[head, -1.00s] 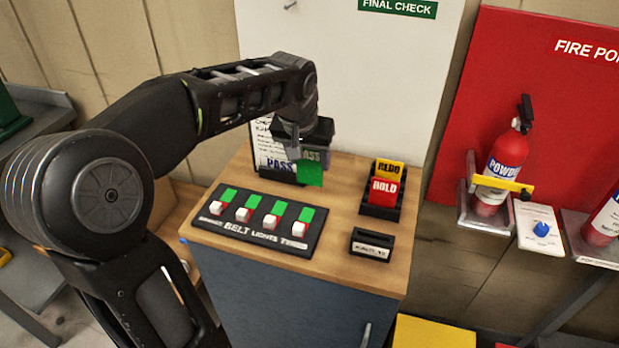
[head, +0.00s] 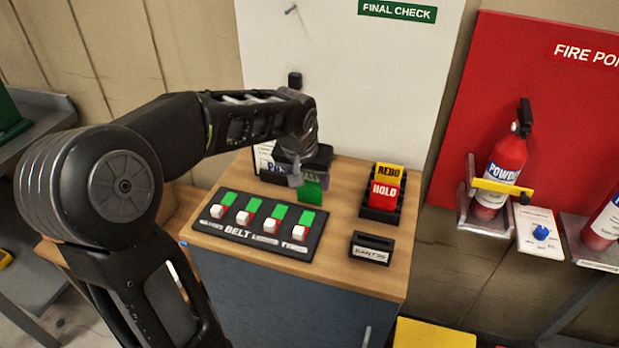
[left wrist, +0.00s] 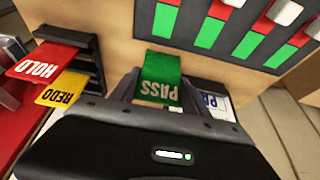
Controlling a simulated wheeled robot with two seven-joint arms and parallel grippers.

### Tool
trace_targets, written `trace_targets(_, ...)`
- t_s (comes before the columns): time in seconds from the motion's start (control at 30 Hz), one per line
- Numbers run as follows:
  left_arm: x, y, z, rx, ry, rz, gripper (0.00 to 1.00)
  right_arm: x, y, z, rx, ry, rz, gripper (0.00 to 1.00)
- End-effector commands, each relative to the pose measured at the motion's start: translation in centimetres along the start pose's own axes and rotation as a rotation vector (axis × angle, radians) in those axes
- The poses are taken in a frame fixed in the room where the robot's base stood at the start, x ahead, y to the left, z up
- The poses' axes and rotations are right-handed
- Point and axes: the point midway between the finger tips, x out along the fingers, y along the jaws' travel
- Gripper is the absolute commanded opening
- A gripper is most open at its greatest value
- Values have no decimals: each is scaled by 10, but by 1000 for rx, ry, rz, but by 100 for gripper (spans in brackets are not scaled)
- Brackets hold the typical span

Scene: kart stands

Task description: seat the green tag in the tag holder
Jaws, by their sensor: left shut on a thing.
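The green PASS tag (head: 311,192) is held by my left gripper (head: 298,178), above the back part of the wooden cabinet top. In the left wrist view the tag (left wrist: 160,76) sits between the two fingers of the left gripper (left wrist: 157,98), and its word PASS reads upside down. The small black tag holder (head: 371,247) with a white label stands on the cabinet top at the front right, to the right of the gripper and apart from it. No tag shows in its slot. My right gripper is not in view.
A black rack (head: 381,211) behind the holder carries the yellow REDO tag (head: 389,178) and red HOLD tag (head: 384,194). A black switch panel (head: 262,240) lies at the front left. A paper-bearing stand (head: 263,160) is partly hidden behind my gripper. Bare wood (head: 335,215) separates panel and rack.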

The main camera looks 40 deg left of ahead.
Motion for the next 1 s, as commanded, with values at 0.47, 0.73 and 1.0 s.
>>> trace_targets(0.47,2,0,1,0,0,0,76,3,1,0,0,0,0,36)
trace_targets(0.73,-1,0,0,0,0,0,76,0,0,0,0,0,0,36)
trace_targets(1.0,-33,0,-2,-1,7,0,76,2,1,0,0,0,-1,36)
